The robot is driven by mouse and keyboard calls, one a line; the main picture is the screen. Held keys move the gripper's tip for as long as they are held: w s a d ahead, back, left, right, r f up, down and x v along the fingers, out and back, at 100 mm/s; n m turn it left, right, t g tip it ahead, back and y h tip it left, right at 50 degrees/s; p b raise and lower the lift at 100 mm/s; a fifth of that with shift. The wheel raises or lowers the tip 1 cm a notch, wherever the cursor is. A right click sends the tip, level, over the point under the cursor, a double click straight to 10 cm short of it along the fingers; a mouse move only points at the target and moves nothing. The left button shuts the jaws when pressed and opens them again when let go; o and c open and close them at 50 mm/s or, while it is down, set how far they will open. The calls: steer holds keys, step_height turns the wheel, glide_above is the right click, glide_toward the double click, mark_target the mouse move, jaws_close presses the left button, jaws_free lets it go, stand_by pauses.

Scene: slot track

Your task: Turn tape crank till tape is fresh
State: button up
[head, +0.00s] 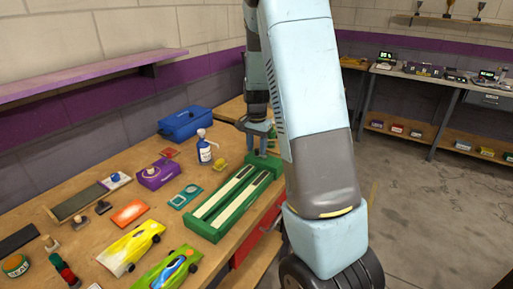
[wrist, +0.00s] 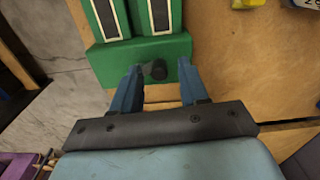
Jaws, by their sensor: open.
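The green tape unit (head: 224,222) lies on the wooden bench with two long pale strips set along its top. In the wrist view the near end of the green unit (wrist: 105,62) shows the dark ends of both strips and a small black knob (wrist: 154,71), which looks like the crank. My gripper (head: 258,140) is above the far end of the unit in the head view. In the wrist view my gripper (wrist: 157,74) is open, with one blue finger on each side of the knob and a gap on both sides. The crank's arm is not clear.
Yellow (head: 130,247) and green (head: 176,270) toy cars lie nearer. Open floor lies right of the bench.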

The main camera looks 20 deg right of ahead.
mark_target(257, 149)
step_height(257, 149, up, 13)
steer(key=shift+r, duration=0.15)
stand_by(0.4)
steer(key=s+a+r+n+t, duration=0.1)
steer(key=s+a+r+n, duration=0.25)
steer(key=s, duration=0.35)
steer(key=s+a+r+n+t, duration=0.2)
steer(key=s+r, duration=0.3)
steer(key=s, duration=0.2)
steer(key=s+a+r+n+t, duration=0.1)
steer(key=s+a+n, duration=0.3)
steer(key=s, duration=1.1)
steer(key=shift+a+n+t, duration=0.2)
steer(key=shift+n+t, duration=0.35)
steer(key=shift+t, duration=0.25)
steer(key=shift+a, duration=0.15)
